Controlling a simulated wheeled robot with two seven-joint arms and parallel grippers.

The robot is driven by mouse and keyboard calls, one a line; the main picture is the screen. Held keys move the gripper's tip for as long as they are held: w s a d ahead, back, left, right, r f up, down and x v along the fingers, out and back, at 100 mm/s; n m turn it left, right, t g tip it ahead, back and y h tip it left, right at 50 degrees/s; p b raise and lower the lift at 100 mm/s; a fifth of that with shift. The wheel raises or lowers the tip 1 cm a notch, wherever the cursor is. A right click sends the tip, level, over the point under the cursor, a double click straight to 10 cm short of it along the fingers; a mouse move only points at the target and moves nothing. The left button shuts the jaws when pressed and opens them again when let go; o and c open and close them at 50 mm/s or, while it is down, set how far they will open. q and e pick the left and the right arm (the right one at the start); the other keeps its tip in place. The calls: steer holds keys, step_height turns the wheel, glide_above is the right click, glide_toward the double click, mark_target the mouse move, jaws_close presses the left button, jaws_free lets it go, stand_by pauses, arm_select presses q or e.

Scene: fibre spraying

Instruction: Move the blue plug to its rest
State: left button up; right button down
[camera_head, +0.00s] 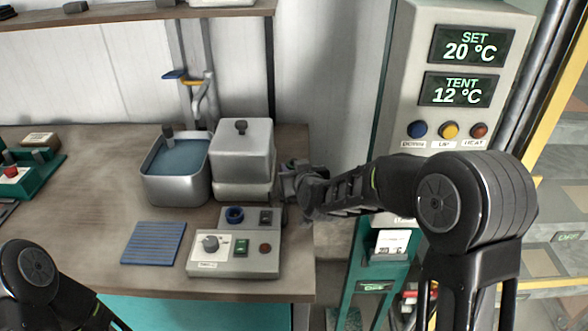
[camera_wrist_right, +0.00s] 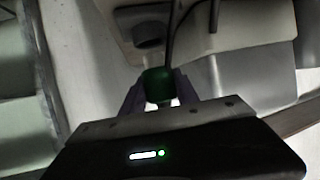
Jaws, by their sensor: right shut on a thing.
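My right gripper (camera_head: 290,183) is beside the right side of the lidded metal box, low over the bench's right end. In the right wrist view its fingers (camera_wrist_right: 160,98) are shut on a green cylindrical piece (camera_wrist_right: 158,84), with a dark cable running up behind it. What the piece plugs into, if anything, is hidden. A blue round piece (camera_head: 235,214) sits on top of the grey control box (camera_head: 232,264); I cannot tell if it is a plug or a socket. A flat blue piece (camera_head: 174,74) is on the stand at the back. My left gripper is out of view.
An open metal basin (camera_head: 176,188) with bluish liquid stands left of the lidded metal box (camera_head: 243,155). A blue ribbed mat (camera_head: 154,243) lies in front. A tall panel (camera_head: 455,60) with displays stands at right. The bench's left middle (camera_head: 85,215) is clear.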

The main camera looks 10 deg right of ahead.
steer(key=shift+f+b, duration=1.5)
steer(key=shift+f, duration=0.05)
steer(key=c, duration=0.8)
jaws_free()
steer(key=shift+c, duration=0.2)
steer(key=v, duration=0.6)
steer(key=shift+s+r, duration=0.25)
steer(key=shift+r, duration=0.05)
steer(key=shift+s+r, duration=0.15)
steer(key=shift+s, duration=0.4)
